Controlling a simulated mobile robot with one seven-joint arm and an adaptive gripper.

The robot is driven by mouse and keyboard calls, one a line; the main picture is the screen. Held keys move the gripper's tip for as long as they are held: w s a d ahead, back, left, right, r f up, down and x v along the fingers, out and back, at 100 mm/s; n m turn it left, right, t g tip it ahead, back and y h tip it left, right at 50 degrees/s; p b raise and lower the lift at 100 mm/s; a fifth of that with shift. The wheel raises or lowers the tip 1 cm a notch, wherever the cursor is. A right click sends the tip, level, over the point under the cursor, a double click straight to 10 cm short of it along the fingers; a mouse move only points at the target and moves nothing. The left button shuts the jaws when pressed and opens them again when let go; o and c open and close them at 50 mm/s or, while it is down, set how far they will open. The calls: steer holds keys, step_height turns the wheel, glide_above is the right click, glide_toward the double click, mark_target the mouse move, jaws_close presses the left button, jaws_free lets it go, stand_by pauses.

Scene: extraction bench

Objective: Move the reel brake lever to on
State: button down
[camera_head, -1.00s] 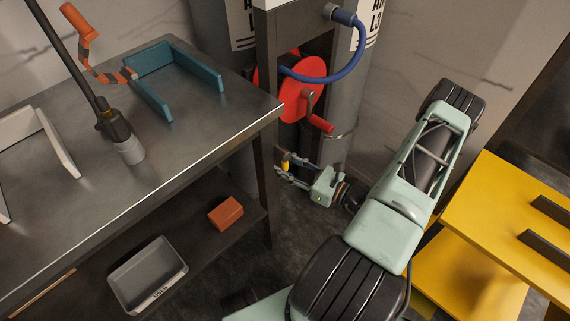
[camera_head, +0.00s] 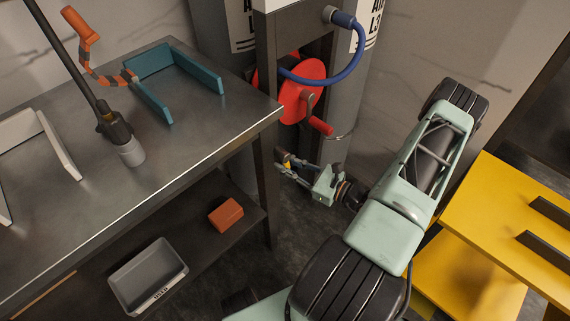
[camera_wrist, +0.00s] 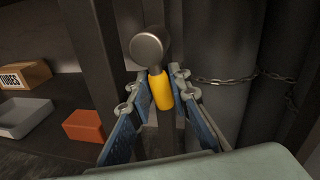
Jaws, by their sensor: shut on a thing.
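The reel brake lever shows in the wrist view as a yellow grip (camera_wrist: 161,92) below a round dark grey knob (camera_wrist: 147,46). My gripper (camera_wrist: 159,84) has one finger on each side of the yellow grip and is shut on it. In the head view my gripper (camera_head: 284,166) is low beside the bench leg, below the red hose reel (camera_head: 301,92). There the lever is small and mostly hidden by the fingers. No on or off marking is readable.
The steel bench (camera_head: 205,125) and its leg stand just left of my gripper. A grey cylinder with a chain (camera_wrist: 222,80) is close on the right in the wrist view. An orange block (camera_wrist: 84,126) lies on the lower shelf. A yellow cart (camera_head: 500,215) stands right.

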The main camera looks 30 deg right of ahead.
steer(key=shift+w+d+r+n+g+h+p, duration=0.15)
steer(key=shift+d+r+n+h+p, duration=0.25)
steer(key=shift+n, duration=0.75)
steer(key=shift+w+d+r+n+g+h+p, duration=0.15)
steer(key=shift+d+n, duration=0.3)
steer(key=shift+n, duration=0.75)
steer(key=shift+w+d+r+n+h+p, duration=0.1)
steer(key=shift+d+r+n+h+p, duration=0.25)
steer(key=shift+n, duration=0.8)
steer(key=shift+d+f, duration=0.1)
steer(key=shift+d, duration=0.05)
steer(key=c, duration=1.8)
jaws_free()
steer(key=v, duration=1.2)
